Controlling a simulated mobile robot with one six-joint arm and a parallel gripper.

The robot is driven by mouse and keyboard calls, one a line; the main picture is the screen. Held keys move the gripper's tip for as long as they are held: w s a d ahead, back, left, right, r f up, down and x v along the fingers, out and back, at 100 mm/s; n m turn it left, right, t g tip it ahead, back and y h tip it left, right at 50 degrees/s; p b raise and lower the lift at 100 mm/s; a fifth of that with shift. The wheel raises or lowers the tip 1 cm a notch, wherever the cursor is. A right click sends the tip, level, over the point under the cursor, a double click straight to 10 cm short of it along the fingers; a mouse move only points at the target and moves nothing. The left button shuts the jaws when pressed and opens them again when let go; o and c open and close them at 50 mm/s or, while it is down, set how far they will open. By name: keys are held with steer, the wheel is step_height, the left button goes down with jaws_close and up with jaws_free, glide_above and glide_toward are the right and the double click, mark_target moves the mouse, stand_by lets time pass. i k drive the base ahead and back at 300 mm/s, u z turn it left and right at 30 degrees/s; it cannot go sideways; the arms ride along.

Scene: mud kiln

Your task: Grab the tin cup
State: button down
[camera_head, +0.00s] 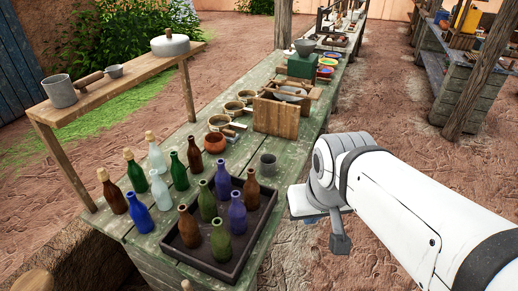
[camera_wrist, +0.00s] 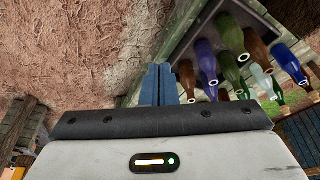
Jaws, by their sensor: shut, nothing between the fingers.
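A small grey metal cup (camera_head: 268,165) stands upright on the green plank table, just behind the dark bottle tray. I cannot tell from looks alone which is the tin cup. My gripper (camera_head: 340,240) is to the right of the table, off its edge and apart from all the cups. Its blue-grey fingers (camera_wrist: 159,85) are shut and empty in the wrist view. No cup shows clearly in the wrist view.
A dark tray (camera_head: 183,255) holds several coloured bottles at the table's near end; it also shows in the wrist view (camera_wrist: 212,16). More bottles stand left of it. A brown pot (camera_head: 215,143) and a wooden crate (camera_head: 276,116) stand farther back. Bare ground lies right of the table.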

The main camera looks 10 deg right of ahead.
mark_target(268, 161)
steer(key=u, duration=2.4)
steer(key=k, duration=0.8)
steer(key=z, duration=1.9)
steer(key=i, duration=1)
